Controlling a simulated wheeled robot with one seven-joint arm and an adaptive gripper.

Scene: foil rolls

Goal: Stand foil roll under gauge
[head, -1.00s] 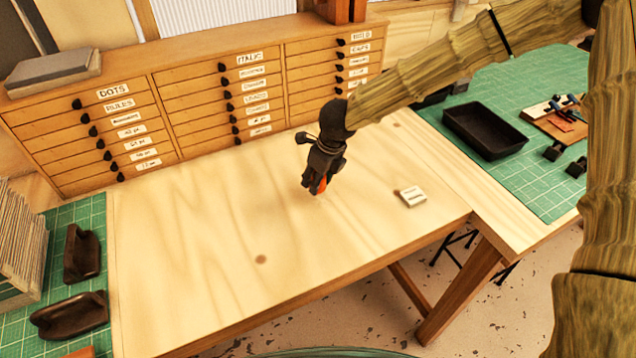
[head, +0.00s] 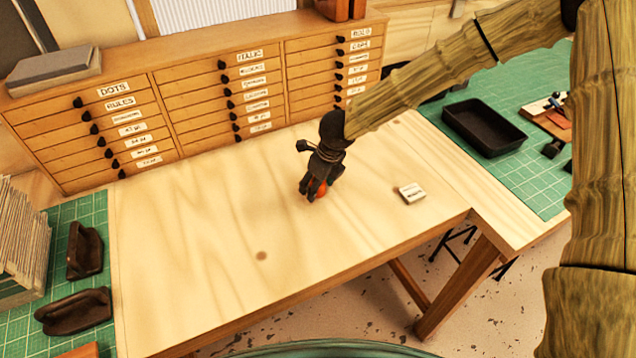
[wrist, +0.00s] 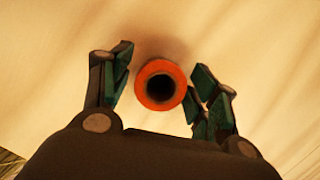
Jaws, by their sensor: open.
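An orange roll (wrist: 145,99) with a dark round hole shows end-on in the wrist view, between the two fingers of my gripper (wrist: 162,82). Gaps show between the roll and both fingers, so my gripper is open around it and not closed on it. In the head view my gripper (head: 313,190) points down over the middle of the pale wooden table (head: 200,260). A bit of the orange roll (head: 321,189) shows behind the dark fingers, which hide most of it. I cannot make out a gauge in these views.
A small white labelled block (head: 411,193) lies to the right of my gripper. A wooden drawer cabinet (head: 200,95) stands behind. A black tray (head: 484,128) sits on the green mat at right. Dark handled tools (head: 85,250) lie at left. The table front is clear.

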